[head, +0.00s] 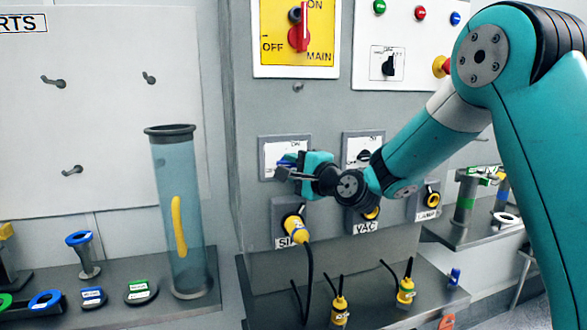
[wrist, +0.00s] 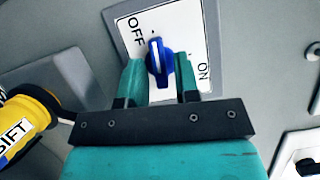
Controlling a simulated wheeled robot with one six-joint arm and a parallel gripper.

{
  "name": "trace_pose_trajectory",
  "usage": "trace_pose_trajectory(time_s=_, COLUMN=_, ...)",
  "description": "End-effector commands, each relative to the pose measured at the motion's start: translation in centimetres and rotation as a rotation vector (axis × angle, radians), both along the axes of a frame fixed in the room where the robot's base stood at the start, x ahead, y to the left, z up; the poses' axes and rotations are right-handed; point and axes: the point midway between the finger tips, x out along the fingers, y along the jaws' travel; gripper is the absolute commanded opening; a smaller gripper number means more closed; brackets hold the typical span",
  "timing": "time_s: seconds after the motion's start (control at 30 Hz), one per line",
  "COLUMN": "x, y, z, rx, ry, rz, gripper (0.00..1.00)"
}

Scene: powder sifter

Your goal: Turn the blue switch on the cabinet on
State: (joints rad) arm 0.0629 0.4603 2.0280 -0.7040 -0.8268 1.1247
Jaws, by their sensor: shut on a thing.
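The blue switch (head: 288,160) is on a white label plate (head: 272,150) on the front of the grey cabinet (head: 265,105), partly hidden by my gripper in the head view. In the wrist view the blue switch (wrist: 154,47) shows between my two fingers, its white line pointing up toward a small dot near the word OFF. The word ON is at the right of the plate. My gripper (head: 284,169) reaches in from the right and is shut on the blue switch, one teal finger on each side.
The yellow SIFT plug (head: 296,229) sits just below the switch and also shows at left in the wrist view (wrist: 25,118). A black VAC switch (head: 364,156) is to the right. The red main switch (head: 299,35) is above. A clear tube (head: 178,220) stands left.

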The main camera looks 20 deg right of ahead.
Motion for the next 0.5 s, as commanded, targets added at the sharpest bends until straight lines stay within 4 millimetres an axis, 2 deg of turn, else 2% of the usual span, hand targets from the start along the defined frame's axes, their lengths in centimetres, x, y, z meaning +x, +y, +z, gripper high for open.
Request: trace_pose_trajectory(time_s=0.5, x=0.1, y=0.12, z=-0.19, rx=0.456, ry=-0.003, rz=0.0, gripper=0.06)
